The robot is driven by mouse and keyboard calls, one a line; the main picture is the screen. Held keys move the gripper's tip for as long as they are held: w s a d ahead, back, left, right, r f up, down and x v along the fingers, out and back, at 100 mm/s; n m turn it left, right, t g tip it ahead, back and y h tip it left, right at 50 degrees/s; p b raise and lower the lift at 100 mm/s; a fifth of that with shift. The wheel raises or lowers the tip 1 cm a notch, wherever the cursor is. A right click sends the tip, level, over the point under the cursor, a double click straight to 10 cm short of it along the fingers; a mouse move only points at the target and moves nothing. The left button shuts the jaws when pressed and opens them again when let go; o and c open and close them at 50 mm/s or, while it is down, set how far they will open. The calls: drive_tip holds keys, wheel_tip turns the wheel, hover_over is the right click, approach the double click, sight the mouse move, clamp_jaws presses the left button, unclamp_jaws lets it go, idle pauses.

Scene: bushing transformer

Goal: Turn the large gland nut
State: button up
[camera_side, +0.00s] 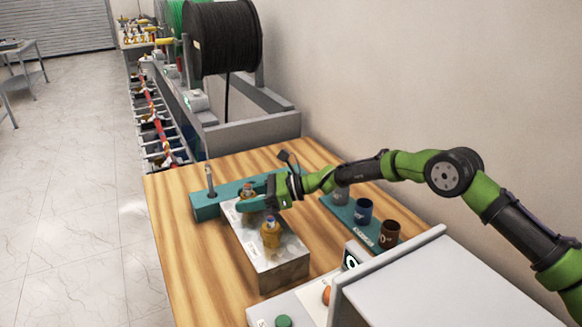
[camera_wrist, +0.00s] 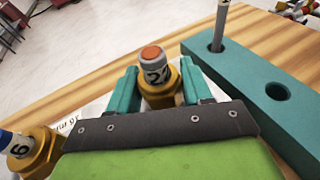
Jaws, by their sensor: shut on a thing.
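The large gland nut (camera_wrist: 158,97) is brass and stands upright between my gripper's two teal fingers in the wrist view. A grey plug with an orange top and a partly hidden number beginning with 2 rises from it. My gripper (camera_wrist: 161,88) is shut on this nut, with one finger on each side. In the side view, my gripper (camera_side: 257,193) is at the far end of the grey metal box (camera_side: 283,272), and its fingers partly hide the nut. A second brass gland (camera_side: 270,236) stands nearer on the same box. It also shows at the lower left of the wrist view (camera_wrist: 38,150).
A teal block (camera_side: 205,208) with a rod and a hole lies just beyond the box. A teal rack (camera_side: 345,222) with several dark cups is to the right. A white panel and casing (camera_side: 400,290) fill the front. The left of the wooden table (camera_side: 190,265) is clear.

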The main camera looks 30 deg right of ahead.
sight(257, 195)
drive_tip(key=shift+n+g+y, duration=0.5)
drive_tip(key=shift+n+g, duration=0.6)
drive_tip(key=shift+g, duration=0.2)
drive_tip(key=o, duration=1.5)
drive_tip(key=shift+v, duration=3.05)
drive_tip(key=shift+r, duration=0.1)
